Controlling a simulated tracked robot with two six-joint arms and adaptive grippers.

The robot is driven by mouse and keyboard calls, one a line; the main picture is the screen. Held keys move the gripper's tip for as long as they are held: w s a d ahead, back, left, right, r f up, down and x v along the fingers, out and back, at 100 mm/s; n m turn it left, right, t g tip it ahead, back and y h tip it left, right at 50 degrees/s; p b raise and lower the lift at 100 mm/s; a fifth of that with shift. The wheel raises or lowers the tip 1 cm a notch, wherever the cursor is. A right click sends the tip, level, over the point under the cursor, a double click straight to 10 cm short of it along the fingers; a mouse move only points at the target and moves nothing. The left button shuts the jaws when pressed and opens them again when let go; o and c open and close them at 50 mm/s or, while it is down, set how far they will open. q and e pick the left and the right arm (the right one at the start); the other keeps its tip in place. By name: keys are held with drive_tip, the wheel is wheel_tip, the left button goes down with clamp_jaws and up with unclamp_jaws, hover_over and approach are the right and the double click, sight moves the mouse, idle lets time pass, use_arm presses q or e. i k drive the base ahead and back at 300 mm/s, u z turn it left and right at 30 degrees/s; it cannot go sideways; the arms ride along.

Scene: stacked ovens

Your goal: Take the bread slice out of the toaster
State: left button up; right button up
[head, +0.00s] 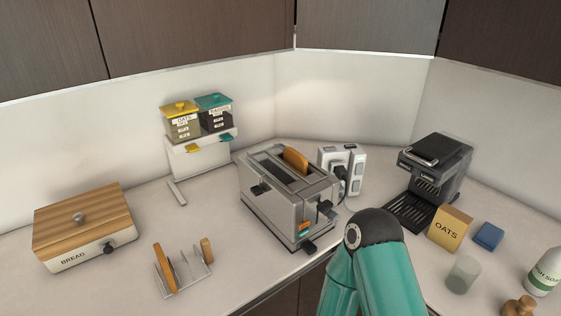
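The silver toaster (268,208) stands on the counter near the corner, in the middle of the head view. A bread slice (295,159) sticks up out of its far slot, with only the top part showing. The near slot looks empty. A teal arm of mine rises at the bottom, right of the toaster, its dark joint near the counter edge. Neither gripper can be seen in this view.
A toast rack (186,277) holding slices stands front left of the toaster. A bread box (82,226), a cereal dispenser (200,150), a power socket block (356,172), a coffee machine (436,165), and an oats box (449,229) surround it. Cabinets (200,30) hang above.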

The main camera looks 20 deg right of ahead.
sight(296, 160)
drive_tip(key=u, duration=0.45)
drive_tip(key=i, duration=0.15)
drive_tip(key=z, duration=2.7)
drive_tip(key=k, duration=0.5)
drive_tip(key=u, duration=0.15)
